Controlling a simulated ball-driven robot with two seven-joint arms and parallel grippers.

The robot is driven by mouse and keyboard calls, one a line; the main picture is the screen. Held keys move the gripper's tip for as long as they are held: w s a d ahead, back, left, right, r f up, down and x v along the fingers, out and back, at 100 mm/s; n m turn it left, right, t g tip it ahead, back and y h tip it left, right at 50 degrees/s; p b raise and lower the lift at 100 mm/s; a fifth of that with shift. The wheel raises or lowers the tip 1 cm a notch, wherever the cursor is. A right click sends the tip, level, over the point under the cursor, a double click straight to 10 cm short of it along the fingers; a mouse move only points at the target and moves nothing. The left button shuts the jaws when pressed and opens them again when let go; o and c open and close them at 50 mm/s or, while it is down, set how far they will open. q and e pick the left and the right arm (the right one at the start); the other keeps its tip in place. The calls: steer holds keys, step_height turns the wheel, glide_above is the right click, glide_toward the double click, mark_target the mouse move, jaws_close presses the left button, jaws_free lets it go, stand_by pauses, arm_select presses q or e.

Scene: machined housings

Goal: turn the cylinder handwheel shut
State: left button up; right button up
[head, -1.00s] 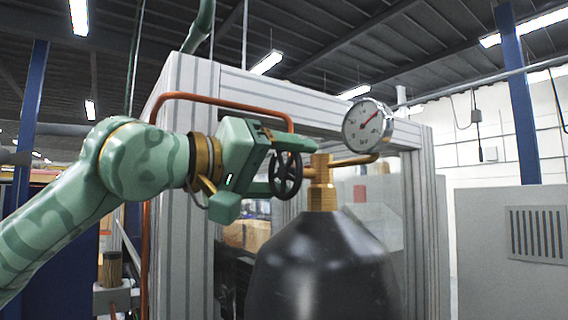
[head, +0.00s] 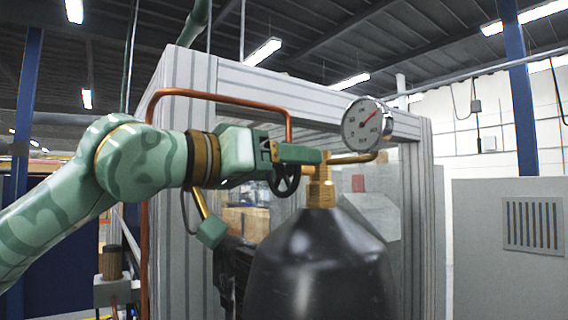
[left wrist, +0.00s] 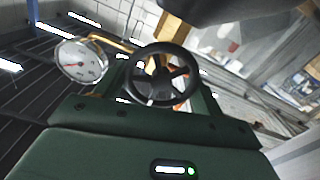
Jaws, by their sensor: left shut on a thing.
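The black cylinder (head: 318,265) stands upright with a brass valve (head: 320,192) on its neck. The dark spoked handwheel (head: 285,191) is at the left of the valve, its upper part hidden by my gripper. My left gripper (head: 300,155) reaches in from the left and is shut on the handwheel. In the left wrist view the handwheel (left wrist: 162,72) shows its rim, spokes and hub between the green fingers of my left gripper (left wrist: 160,92). My right gripper is out of view.
A round pressure gauge (head: 366,125) with a red needle stands up right of the valve, on a brass pipe (head: 352,158). A copper pipe (head: 220,101) loops above my left arm. A grey frame (head: 185,200) stands close around the cylinder. A grey cabinet (head: 480,260) is at the right.

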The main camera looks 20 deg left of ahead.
arm_select(q)
steer(key=shift+d+f, duration=0.1)
steer(key=shift+f, duration=0.2)
steer(key=o, duration=1)
steer(key=shift+r, duration=0.2)
steer(key=shift+s, duration=0.1)
steer(key=shift+s+a, duration=0.2)
steer(key=shift+a, duration=0.15)
steer(key=b+v, duration=0.5)
steer(key=v, duration=1)
steer(key=shift+s+a, duration=0.25)
